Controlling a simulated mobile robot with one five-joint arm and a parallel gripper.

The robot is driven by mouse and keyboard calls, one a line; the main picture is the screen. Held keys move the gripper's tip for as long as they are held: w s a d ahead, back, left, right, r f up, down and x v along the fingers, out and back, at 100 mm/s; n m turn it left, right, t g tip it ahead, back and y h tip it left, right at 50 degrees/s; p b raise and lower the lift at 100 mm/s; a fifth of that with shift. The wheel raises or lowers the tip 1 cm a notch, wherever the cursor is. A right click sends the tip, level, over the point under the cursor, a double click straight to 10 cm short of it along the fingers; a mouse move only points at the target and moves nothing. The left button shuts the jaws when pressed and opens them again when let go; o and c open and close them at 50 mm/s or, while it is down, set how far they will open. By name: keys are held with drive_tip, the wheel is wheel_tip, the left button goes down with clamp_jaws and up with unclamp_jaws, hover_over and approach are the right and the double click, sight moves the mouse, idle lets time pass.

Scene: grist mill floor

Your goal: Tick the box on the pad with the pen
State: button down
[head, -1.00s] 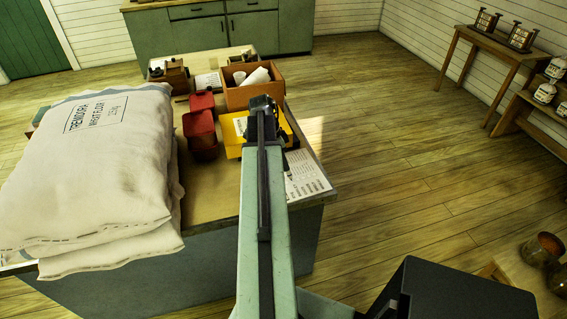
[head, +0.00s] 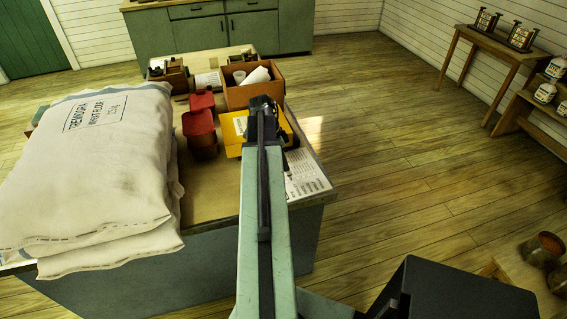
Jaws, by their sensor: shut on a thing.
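My gripper (head: 263,106) is at the end of my arm, above the right part of the table, in front of a yellow case. My own arm hides most of the jaws and whatever they hold, so I cannot make out the pen. A white printed sheet (head: 306,175), which may be the pad, lies at the table's right edge, partly behind my arm. Its box is too small to tell. Another pale printed sheet (head: 208,82) lies farther back on the table, left of an open box.
The table (head: 210,181) carries stacked flour sacks (head: 90,170) at left, red-lidded tins (head: 200,130), the yellow case (head: 233,126) and an open orange-brown box (head: 238,97) with white things inside. Floor to the right is clear up to a side table (head: 500,53) with small machines.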

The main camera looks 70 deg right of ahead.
drive_tip(key=shift+f+b, duration=0.35)
idle(0.6)
drive_tip(key=shift+d, duration=0.65)
idle(1.4)
drive_tip(key=shift+r, duration=0.2)
wheel_tip(320, 180, up, 6)
drive_tip(key=p, duration=0.6)
drive_tip(key=shift+f, duration=0.15)
